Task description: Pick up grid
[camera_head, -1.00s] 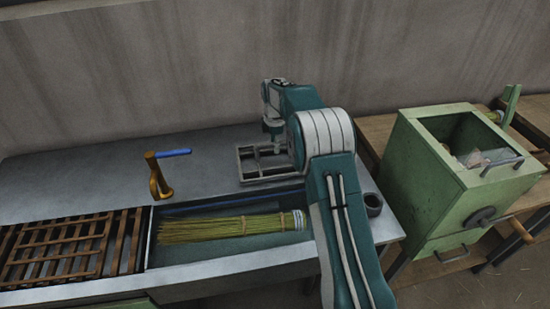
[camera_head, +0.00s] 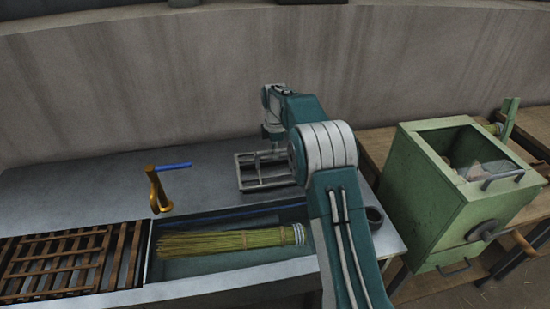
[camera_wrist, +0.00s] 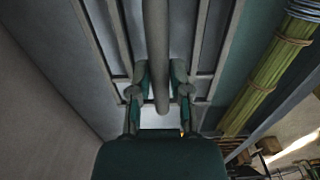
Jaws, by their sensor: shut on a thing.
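The grid, a grey metal frame with crossing bars (camera_head: 266,186), is at the back right of the grey worktop. My gripper (camera_head: 272,147) is above its far side, pointing down. In the wrist view my gripper (camera_wrist: 161,78) has its two fingers on either side of a thick round bar of the grid (camera_wrist: 156,40) and is shut on it. Thinner bars of the grid run on both sides. I cannot tell whether the grid is clear of the worktop. My arm hides the grid's right end.
A straw broom (camera_head: 225,242) lies in a sunken tray in front of the grid. A brass clamp with a blue handle (camera_head: 160,190) stands to the left. A brown slatted rack (camera_head: 60,262) is farther left. A green box machine (camera_head: 455,205) stands right. A dark cup (camera_head: 375,217) is beside my arm.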

